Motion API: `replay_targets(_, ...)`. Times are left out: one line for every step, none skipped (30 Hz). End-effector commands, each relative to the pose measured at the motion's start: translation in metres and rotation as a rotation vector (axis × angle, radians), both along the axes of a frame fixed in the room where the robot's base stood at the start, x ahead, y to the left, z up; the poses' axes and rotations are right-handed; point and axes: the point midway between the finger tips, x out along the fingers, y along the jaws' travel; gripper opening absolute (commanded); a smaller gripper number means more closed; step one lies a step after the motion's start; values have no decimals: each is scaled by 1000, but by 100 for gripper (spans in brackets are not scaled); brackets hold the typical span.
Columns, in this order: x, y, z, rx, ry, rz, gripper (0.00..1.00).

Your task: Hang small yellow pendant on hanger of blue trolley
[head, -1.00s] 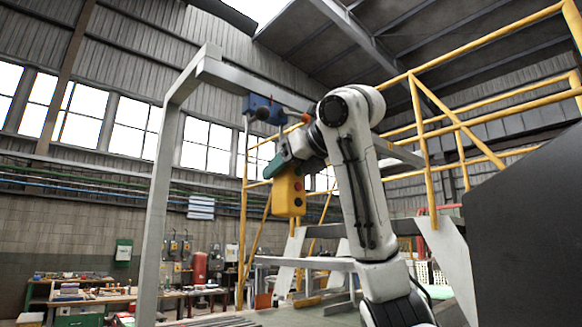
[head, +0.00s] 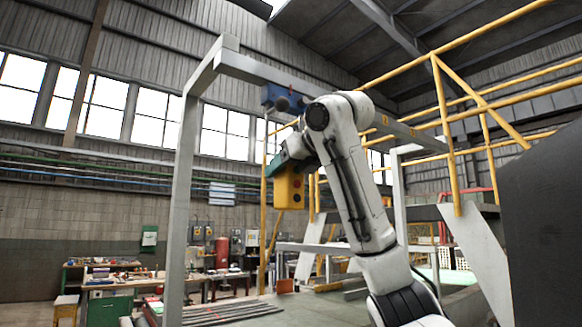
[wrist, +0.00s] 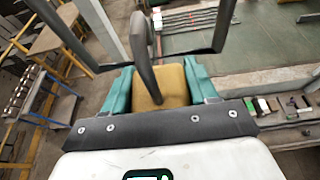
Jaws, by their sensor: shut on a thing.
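The yellow pendant (head: 289,192) is a small box with dark round buttons, hanging below my gripper (head: 284,165) in the head view. My gripper's teal fingers are shut on the pendant, which also shows between them in the wrist view (wrist: 170,85). A grey loop (wrist: 140,42) rises above the pendant there. The blue trolley (head: 284,97) sits under the grey overhead beam, above the pendant and apart from it. Its hanger is hidden behind my arm in the head view. Dark bars (wrist: 222,25) cross the wrist view; I cannot tell what they belong to.
The grey gantry post (head: 184,190) stands left of my arm. Yellow railings (head: 448,135) and a dark panel (head: 545,220) are on the right. A workbench (head: 105,285) stands at the back left. The air left of the pendant, up to the post, looks free.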

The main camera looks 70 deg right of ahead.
Motion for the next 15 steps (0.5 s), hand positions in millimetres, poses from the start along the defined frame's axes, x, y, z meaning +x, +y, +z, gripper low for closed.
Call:
replay_targets(3,-2,1,0,0,1,13)
replay_targets(5,-3,1,0,0,1,13)
replay_targets(7,-4,2,1,0,0,13)
replay_targets(9,-6,2,0,-1,0,13)
replay_targets(11,-7,2,0,-1,0,13)
replay_targets(13,-8,2,1,-2,-1,13)
replay_targets(15,-10,2,1,-2,-1,13)
replay_targets(17,-11,1,2,-1,-1,13)
replay_targets(18,-12,-1,2,-1,-1,13)
replay_targets(18,-12,-6,0,-1,-1,13)
replay_targets(18,-12,-9,0,-1,-1,13)
replay_targets(18,-12,-11,1,0,-1,13)
replay_targets(18,-11,-13,1,0,-1,13)
replay_targets(18,-11,-15,0,-1,-1,13)
replay_targets(18,-11,-16,0,-1,-1,13)
